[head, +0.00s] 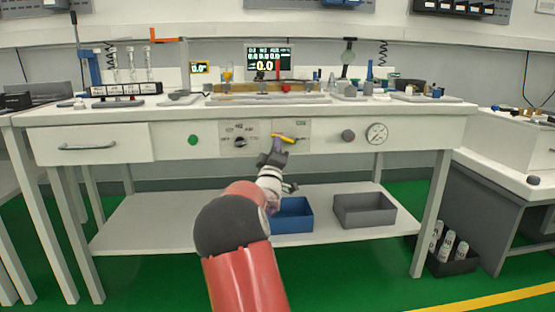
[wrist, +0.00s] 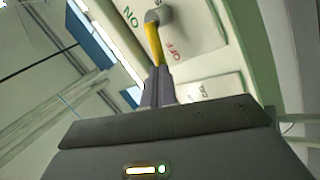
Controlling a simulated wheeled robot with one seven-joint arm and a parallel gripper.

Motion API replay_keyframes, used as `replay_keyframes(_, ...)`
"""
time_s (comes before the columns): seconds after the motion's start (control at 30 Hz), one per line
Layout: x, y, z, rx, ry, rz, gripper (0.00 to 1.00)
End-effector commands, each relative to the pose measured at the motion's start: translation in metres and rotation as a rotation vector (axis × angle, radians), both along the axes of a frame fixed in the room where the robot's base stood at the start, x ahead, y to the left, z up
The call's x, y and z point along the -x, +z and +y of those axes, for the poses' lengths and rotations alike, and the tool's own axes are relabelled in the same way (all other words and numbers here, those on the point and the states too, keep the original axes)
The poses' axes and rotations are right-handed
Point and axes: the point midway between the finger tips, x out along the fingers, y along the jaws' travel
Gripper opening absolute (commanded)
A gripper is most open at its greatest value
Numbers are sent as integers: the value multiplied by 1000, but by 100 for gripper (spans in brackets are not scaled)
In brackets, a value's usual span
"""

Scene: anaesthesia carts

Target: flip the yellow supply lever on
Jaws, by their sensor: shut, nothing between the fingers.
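The yellow supply lever (head: 284,138) is on a pale plate on the front panel of the bench. In the wrist view the lever (wrist: 153,46) runs from a grey round pivot (wrist: 160,16) down to my fingertips. Green ON lettering is to its left and red OFF lettering to its right. My gripper (head: 277,143) is in front of the panel at the lever. In the wrist view my gripper (wrist: 157,78) is shut, with its fingertips at the lever's free end. The fingers hide that end, and I cannot tell whether they touch it.
Left of the lever is a panel with a dark knob (head: 240,143) and a green button (head: 193,140). To its right are a grey knob (head: 348,135) and a round gauge (head: 377,133). Below, a blue bin (head: 292,222) and a grey bin (head: 364,211) stand on the shelf.

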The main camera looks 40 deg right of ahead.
Motion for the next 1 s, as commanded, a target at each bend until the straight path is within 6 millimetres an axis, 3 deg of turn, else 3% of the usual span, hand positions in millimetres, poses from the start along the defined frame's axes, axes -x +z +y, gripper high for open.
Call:
replay_keyframes(0.7, 8, 46, -14, -581, -1, -355, 0)
replay_keyframes(0.97, 14, 53, -23, -777, -1, -475, 0)
replay_keyframes(1.0, 14, 45, -23, -778, -2, -475, 0)
